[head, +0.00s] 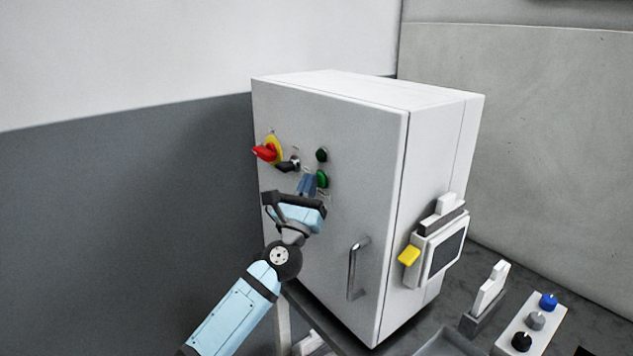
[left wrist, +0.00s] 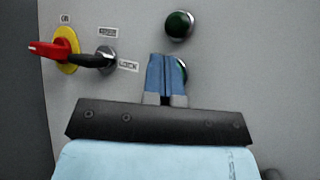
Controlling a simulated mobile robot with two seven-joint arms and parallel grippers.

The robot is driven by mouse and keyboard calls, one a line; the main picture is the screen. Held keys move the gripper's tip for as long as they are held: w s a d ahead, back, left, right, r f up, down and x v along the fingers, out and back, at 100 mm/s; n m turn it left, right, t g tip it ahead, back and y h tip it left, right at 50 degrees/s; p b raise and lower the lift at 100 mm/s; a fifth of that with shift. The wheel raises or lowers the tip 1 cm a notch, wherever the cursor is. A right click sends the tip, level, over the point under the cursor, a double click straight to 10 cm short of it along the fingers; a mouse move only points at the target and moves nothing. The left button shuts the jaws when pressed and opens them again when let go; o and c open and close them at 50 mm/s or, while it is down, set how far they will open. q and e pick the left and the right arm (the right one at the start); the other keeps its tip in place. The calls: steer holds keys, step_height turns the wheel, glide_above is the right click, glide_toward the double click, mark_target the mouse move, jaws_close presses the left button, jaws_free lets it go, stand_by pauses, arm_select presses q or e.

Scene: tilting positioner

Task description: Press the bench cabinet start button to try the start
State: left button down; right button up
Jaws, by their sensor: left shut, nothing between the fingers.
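The bench cabinet (head: 334,225) is a pale grey box whose front face carries the controls. A green button (head: 322,179) sits low on the panel, partly behind my left gripper (head: 308,176); in the left wrist view this button (left wrist: 183,70) is mostly hidden by the fingers. A darker green round piece (head: 321,155) sits above it and also shows in the left wrist view (left wrist: 179,25). My left gripper's blue fingers (left wrist: 166,58) are shut and empty, with their tips at the lower green button; I cannot tell whether they touch it. My right gripper is not in view.
Left of the buttons are a red rotary handle on a yellow plate (head: 273,148) and a black key-like lever (head: 290,164) by a LOCK label. A door handle (head: 353,268) stands out below. A pendant with a screen (head: 444,250) hangs on the cabinet's right side. A knob box (head: 532,325) lies right.

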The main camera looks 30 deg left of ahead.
arm_select(q)
steer(key=shift+s, duration=0.1)
steer(key=shift+s+a, duration=0.3)
steer(key=shift+s, duration=0.45)
steer(key=s, duration=0.1)
steer(key=s+a, duration=0.1)
steer(key=s, duration=0.1)
steer(key=s+a, duration=0.1)
steer(key=shift+s, duration=0.3)
stand_by(0.8)
